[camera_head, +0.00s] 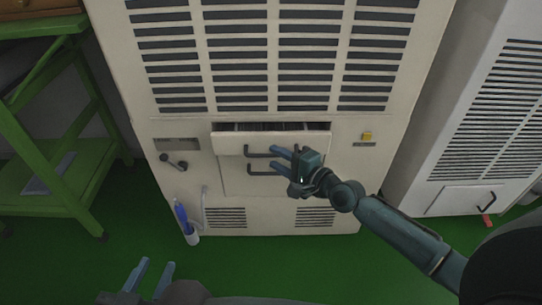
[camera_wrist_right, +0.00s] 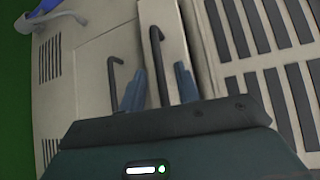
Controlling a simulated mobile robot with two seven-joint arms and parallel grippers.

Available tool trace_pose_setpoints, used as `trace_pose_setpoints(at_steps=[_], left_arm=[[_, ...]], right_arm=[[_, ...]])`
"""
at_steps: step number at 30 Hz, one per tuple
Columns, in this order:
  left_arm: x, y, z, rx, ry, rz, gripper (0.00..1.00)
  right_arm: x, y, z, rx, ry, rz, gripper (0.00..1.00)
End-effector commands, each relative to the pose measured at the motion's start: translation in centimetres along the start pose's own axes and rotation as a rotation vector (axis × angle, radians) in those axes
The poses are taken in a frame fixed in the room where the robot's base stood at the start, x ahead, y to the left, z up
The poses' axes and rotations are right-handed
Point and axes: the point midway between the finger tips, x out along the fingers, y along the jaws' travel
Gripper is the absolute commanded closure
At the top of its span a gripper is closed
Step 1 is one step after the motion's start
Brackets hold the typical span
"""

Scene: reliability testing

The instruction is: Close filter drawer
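The filter drawer (camera_head: 230,143) is a cream drawer in the front of a large cream machine. It is pulled out a little, with a dark gap above its front. Its black bar handle (camera_head: 256,153) also shows in the wrist view (camera_wrist_right: 157,50). My right gripper (camera_head: 277,156) is at the drawer front. In the wrist view its fingers (camera_wrist_right: 160,88) are apart, with the handle appearing between them; I cannot tell whether they touch it. My left gripper (camera_head: 155,272) is open and empty, low at the left, away from the machine.
A second black handle (camera_head: 260,172) sits just below, on a closed panel. A dark lever (camera_head: 175,162) and a blue-and-white bottle (camera_head: 187,225) are at the machine's left. A green cart (camera_head: 60,205) stands left, another vented cabinet (camera_head: 470,130) right. Green floor lies in front.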

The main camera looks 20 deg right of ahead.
Motion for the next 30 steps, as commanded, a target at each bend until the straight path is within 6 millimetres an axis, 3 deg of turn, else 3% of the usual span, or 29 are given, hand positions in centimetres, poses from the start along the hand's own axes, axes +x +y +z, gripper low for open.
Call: trace_pose_setpoints(at_steps=[6, 17, 30], left_arm=[[0.2, 0.2, 0.2, 0.005, 0.029, -0.002, 0.68], [0.2, 0.4, 0.1, 0.008, 0.038, 0.001, 0.68], [0.1, 0.1, 0.0, 0.010, 0.038, -0.003, 0.68]], right_arm=[[2.5, 0.1, 0.0, 0.001, -0.001, -0.001, 0.67], [2.9, 0.0, 0.0, 0.000, 0.000, 0.001, 0.67], [2.9, 0.0, 0.0, 0.000, 0.000, 0.000, 1.00]])
